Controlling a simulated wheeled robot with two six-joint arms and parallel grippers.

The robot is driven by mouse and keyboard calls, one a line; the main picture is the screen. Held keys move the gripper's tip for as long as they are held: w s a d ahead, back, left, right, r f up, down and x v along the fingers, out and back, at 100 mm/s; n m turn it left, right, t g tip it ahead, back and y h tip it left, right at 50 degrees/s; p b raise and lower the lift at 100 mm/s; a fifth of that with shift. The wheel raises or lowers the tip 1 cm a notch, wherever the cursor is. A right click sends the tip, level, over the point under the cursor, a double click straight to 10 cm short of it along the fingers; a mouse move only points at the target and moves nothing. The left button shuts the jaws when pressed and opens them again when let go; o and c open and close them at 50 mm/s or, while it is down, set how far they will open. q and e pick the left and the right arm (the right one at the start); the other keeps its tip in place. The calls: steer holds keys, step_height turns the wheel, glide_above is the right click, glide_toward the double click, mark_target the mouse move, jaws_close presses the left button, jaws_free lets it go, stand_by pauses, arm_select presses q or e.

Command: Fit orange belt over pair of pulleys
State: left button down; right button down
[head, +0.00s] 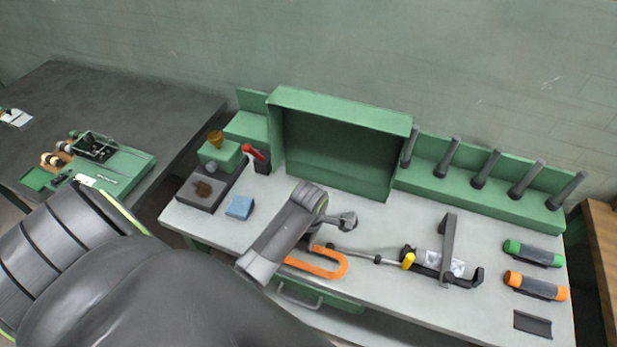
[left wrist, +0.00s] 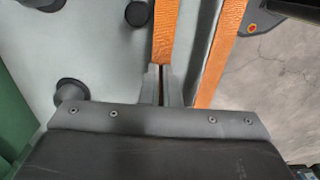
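The orange belt (head: 325,268) is a flat loop at the front of the bench, its right end curved and its left end hidden behind my left arm. My left gripper (left wrist: 160,88) has its fingers closed around one strand of the belt (left wrist: 166,32). A second strand (left wrist: 218,55) runs beside the fingers, apart from them. In the left wrist view, a dark round post (left wrist: 70,92) and another dark round piece (left wrist: 137,13) stand left of the belt; they may be the pulleys. A grey knob (head: 347,220) shows behind the belt in the head view. My right gripper is not in view.
A thin rod with a yellow part (head: 408,261) leads to a dark clamp-like device (head: 447,257) right of the belt. A green open box (head: 335,145) and a row of grey pegs (head: 487,167) stand behind. Green and orange spools (head: 536,286) lie at right.

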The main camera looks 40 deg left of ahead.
arm_select(q)
step_height(320, 180, down, 3)
steer(key=shift+f, duration=0.15)
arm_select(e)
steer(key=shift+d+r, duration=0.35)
arm_select(q)
steer(key=shift+f, duration=0.15)
steer(key=c, duration=1.7)
jaws_free()
